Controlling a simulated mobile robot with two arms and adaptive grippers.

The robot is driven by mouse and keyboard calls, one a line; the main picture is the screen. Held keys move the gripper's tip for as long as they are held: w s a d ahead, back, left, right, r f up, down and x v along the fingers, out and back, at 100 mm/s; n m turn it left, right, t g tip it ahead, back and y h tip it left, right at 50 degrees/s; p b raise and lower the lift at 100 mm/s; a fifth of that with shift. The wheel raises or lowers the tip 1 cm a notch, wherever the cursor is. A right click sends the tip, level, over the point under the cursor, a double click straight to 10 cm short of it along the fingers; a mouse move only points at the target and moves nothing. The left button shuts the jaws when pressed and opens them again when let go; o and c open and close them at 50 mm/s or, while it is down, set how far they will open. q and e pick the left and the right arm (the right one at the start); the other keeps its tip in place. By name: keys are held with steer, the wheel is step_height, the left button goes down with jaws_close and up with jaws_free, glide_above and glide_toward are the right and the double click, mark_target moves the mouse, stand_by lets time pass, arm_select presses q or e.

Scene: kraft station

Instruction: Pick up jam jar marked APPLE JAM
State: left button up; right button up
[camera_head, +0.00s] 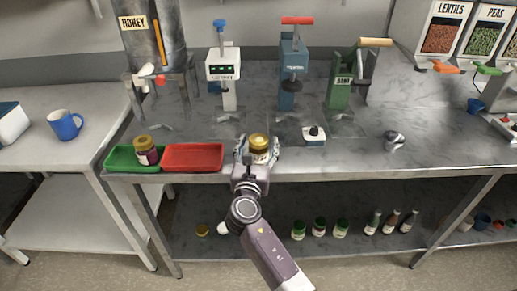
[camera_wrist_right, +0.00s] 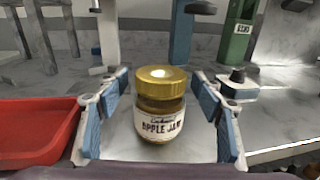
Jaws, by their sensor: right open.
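The jam jar marked APPLE JAM (camera_wrist_right: 160,122) stands upright on the metal bench, with a gold lid and a white label facing the right wrist camera. In the head view the same jar (camera_head: 258,146) is at the bench's front edge, right of the red tray. My right gripper (camera_head: 257,152) is open, with one finger on each side of the jar. In the right wrist view its blue-padded fingers (camera_wrist_right: 160,115) flank the jar, with gaps visible on both sides. My left gripper is not in view.
A red tray (camera_head: 193,146) and a green tray (camera_head: 119,166) holding a dark jar (camera_head: 147,149) stand to the left. A small white device (camera_head: 314,134) and a metal cup (camera_head: 393,140) are to the right. Several presses stand behind.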

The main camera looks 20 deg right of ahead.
steer(key=c, duration=1.5)
steer(key=shift+r, duration=0.1)
steer(key=shift+c, duration=0.3)
steer(key=shift+r, duration=0.1)
